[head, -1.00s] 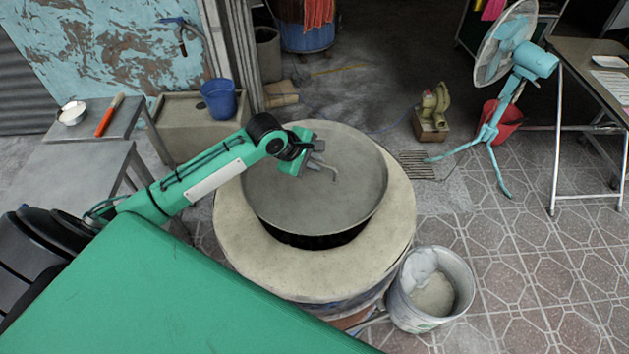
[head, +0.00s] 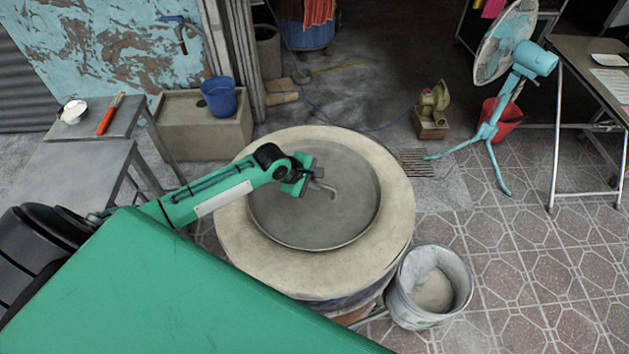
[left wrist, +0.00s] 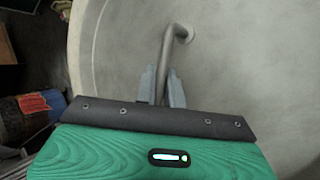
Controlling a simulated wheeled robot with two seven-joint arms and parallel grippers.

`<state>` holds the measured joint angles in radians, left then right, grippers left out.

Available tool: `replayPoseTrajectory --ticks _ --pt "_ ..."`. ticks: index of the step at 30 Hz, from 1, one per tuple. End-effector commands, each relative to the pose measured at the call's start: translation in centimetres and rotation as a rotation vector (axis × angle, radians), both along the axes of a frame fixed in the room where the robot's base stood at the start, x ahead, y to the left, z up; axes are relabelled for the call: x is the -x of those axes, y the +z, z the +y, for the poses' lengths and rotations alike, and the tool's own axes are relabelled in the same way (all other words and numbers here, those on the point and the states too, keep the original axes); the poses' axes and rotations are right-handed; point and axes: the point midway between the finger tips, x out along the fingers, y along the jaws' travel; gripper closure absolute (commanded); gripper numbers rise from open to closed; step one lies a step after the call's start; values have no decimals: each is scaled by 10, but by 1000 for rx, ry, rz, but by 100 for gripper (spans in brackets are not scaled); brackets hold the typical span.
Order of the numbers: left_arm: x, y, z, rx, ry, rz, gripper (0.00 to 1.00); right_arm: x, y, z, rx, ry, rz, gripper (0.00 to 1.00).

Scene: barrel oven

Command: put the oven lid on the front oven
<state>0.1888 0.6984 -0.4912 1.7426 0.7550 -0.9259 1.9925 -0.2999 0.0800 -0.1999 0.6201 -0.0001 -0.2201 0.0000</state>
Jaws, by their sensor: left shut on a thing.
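The oven lid (head: 325,220) is a round grey metal disc with a bent handle (head: 327,188) near its middle. It lies at the mouth of the front oven (head: 385,235), a pale round barrel oven, and no dark opening shows around it. My left gripper (head: 308,178) is shut on the lid's handle. In the left wrist view the gripper fingers (left wrist: 165,88) close around the grey handle (left wrist: 172,50), with the lid's surface (left wrist: 245,70) behind. My right gripper is not in view.
A white bucket (head: 397,300) stands close to the oven's front right. A blue fan (head: 510,75) and a folding table (head: 590,75) are at the right. A grey table (head: 80,175) is at the left. Tiled floor lies clear at the lower right.

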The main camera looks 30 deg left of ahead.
Motion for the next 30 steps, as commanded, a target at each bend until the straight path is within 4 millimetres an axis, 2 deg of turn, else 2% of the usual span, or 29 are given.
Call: replayPoseTrajectory --ticks 1,4,13,17,30 --pt "0 -1 0 0 1 1 88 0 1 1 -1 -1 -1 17" --pt "0 -1 0 0 0 0 68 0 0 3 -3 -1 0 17" --pt "0 0 0 0 0 0 68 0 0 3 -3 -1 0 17" --pt "5 7 3 0 0 0 68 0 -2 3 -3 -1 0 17" --pt "48 75 30 -1 -2 -1 68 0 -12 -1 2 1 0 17"
